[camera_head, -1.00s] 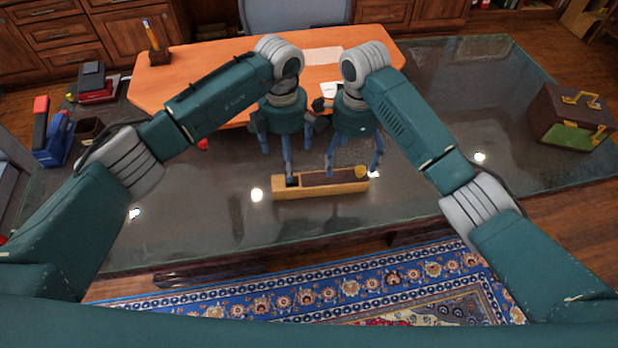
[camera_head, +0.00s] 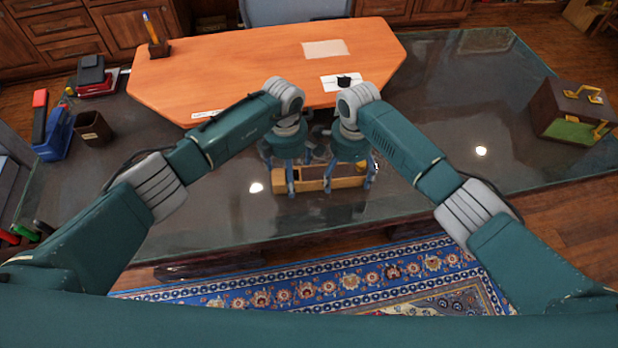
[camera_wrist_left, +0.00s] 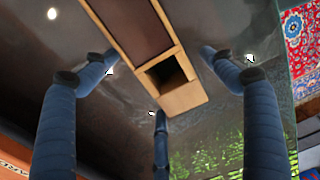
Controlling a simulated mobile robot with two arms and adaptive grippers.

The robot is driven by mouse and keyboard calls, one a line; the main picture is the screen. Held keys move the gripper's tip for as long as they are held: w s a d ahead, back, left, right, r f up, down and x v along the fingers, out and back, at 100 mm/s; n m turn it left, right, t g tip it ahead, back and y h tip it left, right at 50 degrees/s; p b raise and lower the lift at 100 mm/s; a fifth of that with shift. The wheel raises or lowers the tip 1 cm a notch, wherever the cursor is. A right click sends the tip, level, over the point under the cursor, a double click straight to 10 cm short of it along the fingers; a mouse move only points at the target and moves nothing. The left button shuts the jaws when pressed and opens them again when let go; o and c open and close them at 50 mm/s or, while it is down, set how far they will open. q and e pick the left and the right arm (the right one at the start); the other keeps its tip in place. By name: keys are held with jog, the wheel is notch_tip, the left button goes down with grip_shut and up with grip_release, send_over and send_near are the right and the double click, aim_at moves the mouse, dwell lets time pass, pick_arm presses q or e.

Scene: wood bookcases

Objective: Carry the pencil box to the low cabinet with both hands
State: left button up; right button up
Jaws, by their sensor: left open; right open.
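The pencil box (camera_head: 320,184) is a long, narrow, light-wood box with dark compartments, lying on the dark glass desk top near its front edge. My left gripper (camera_head: 289,180) is open over its left end, and my right gripper (camera_head: 348,181) is open over its right end. Fingers hide parts of the box. In the left wrist view the box (camera_wrist_left: 184,98) runs between the spread fingers of my left gripper (camera_wrist_left: 152,82), with gaps on both sides. Wooden cabinets (camera_head: 60,36) stand at the back left; I cannot tell whether one is the low cabinet.
An orange-brown panel (camera_head: 230,62) covers the back of the desk (camera_head: 440,110). A pencil holder (camera_head: 157,46), a dark cup (camera_head: 94,129) and a stapler (camera_head: 55,135) are at the left. A blue patterned rug (camera_head: 330,287) lies in front.

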pick_arm(q)
jog(key=c, duration=1.5)
pick_arm(e)
jog(key=c, duration=1.5)
